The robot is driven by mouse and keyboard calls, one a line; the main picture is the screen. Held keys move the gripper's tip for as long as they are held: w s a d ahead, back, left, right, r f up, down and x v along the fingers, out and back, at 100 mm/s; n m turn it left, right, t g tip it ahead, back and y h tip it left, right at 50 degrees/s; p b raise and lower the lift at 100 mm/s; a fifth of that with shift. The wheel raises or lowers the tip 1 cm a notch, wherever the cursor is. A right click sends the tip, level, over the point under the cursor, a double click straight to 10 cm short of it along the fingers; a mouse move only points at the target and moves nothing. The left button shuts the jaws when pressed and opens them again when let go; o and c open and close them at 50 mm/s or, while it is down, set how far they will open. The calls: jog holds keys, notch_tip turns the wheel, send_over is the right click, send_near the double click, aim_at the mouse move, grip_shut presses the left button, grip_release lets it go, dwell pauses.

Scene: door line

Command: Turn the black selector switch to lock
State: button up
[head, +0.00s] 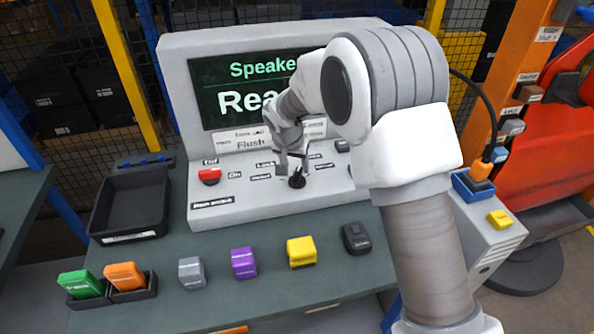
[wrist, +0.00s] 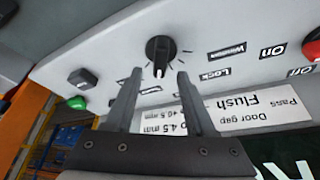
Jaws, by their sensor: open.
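The black selector switch (head: 297,181) sits on the sloped grey panel below the display, partly behind my gripper in the head view. In the wrist view the switch (wrist: 158,50) shows a round knob with a narrow pointer end towards my gripper, and tick marks beside it. The Lock label (wrist: 215,75) lies just to its right in that view. My gripper (wrist: 155,76) is open, one fingertip to each side of the pointer end, with visible gaps. In the head view my gripper (head: 291,160) is just above the switch. I cannot tell its depth to the knob.
A red button (head: 210,176) is at the panel's left. The display (head: 235,90) stands behind. On the bench are a black tray (head: 130,205) and several coloured blocks, including a purple one (head: 244,263) and a yellow one (head: 301,252).

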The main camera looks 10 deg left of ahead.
aim_at(297, 173)
jog(key=shift+x, duration=2.25)
grip_shut()
